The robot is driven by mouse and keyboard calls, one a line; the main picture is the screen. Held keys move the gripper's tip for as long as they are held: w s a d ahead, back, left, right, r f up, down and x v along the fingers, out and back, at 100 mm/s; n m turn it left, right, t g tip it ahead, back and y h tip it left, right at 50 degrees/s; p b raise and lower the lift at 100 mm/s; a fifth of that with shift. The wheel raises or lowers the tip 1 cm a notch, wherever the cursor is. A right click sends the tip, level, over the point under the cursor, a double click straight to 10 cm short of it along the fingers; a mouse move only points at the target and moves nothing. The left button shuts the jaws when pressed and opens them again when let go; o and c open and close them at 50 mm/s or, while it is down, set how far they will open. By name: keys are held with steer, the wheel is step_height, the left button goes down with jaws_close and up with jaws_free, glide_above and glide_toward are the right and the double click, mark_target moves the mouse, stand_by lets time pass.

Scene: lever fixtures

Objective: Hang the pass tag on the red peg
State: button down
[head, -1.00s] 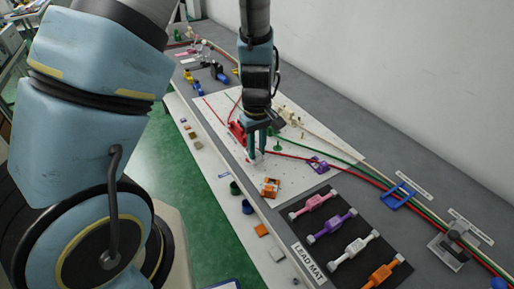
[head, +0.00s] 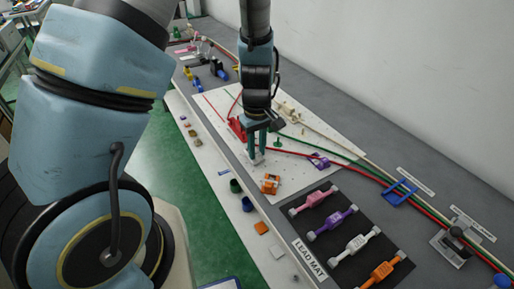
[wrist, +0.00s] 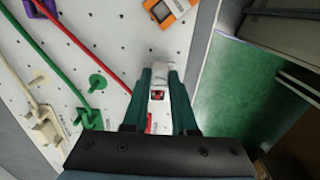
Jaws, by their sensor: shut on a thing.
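My gripper (head: 256,153) points down over the white pegboard (head: 295,150). It is shut on a small white piece (wrist: 160,70), which shows between and beyond the fingertips in the wrist view. No lettering can be read on it, so I cannot confirm that it is the pass tag. A small red part (wrist: 157,95) shows between the fingers; I cannot tell whether it is the red peg. A red fixture (head: 237,128) stands just left of the fingers in the head view. The fingers hide part of the board behind them.
A green peg (wrist: 97,82) stands on the board beside the gripper. An orange unit (head: 270,184) and a purple unit (head: 319,161) lie nearby. Red and green cables cross the board. A dark lead mat (head: 350,240) holds several coloured leads. The green floor (wrist: 240,80) lies beyond the edge.

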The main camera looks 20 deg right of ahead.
steer(key=shift+f, duration=0.2)
steer(key=shift+f+b, duration=0.35)
steer(key=shift+f, duration=0.1)
steer(key=c, duration=0.6)
jaws_free()
steer(key=o, duration=0.5)
steer(key=shift+c, duration=0.2)
steer(key=shift+r, duration=0.2)
